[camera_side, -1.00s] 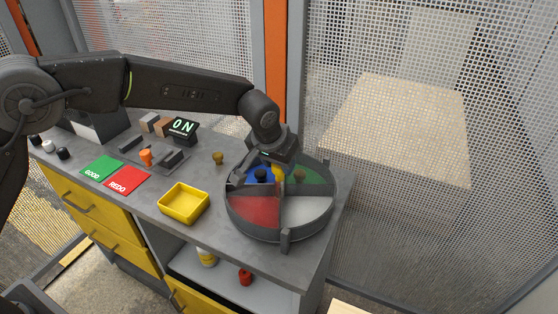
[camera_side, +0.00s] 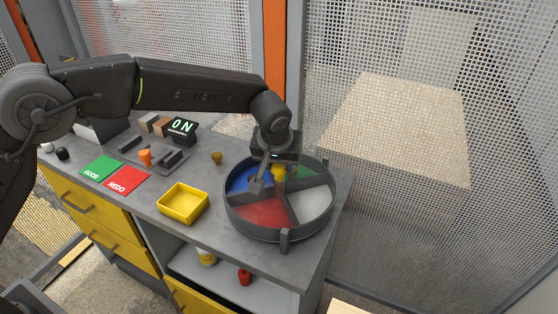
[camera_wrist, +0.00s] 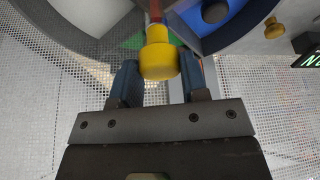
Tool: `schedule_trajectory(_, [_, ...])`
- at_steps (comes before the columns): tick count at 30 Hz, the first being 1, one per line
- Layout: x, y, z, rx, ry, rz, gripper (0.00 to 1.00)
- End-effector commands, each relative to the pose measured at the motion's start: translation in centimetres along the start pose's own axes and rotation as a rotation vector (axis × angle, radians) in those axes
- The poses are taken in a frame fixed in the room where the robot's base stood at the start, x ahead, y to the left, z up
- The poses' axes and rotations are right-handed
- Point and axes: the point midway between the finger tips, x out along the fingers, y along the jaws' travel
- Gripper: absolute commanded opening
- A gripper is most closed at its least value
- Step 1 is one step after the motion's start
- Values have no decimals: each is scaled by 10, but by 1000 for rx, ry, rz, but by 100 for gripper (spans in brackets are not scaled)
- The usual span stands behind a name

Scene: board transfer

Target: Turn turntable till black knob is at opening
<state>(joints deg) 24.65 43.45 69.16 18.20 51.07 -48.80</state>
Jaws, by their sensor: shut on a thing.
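The round turntable (camera_side: 280,236) has blue, red, white and green compartments parted by grey walls. My gripper (camera_side: 268,176) is low over its far part. In the wrist view the two fingers (camera_wrist: 158,78) stand on either side of a yellow knob (camera_wrist: 158,54), apparently shut on it. The yellow knob (camera_side: 279,172) shows partly beside the fingers in the side view. The black knob (camera_wrist: 215,12) sits in the blue compartment in the wrist view; in the side view my fingers largely hide it. I cannot tell which point of the rim is the opening.
A yellow tray (camera_side: 183,204) stands left of the turntable, with an olive knob (camera_side: 217,158) behind it. Green (camera_side: 102,169) and red (camera_side: 125,181) cards, an orange knob (camera_side: 146,158) and an ON display (camera_side: 183,130) are further left. Mesh fencing stands close behind and right.

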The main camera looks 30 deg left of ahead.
Motion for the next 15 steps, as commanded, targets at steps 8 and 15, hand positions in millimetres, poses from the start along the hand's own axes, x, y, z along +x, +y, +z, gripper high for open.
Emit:
schedule_trajectory(8, [-1,0,0,-8,-1,-2,0])
schedule_trajectory(15, [-1,0,0,-7,-1,-2,45])
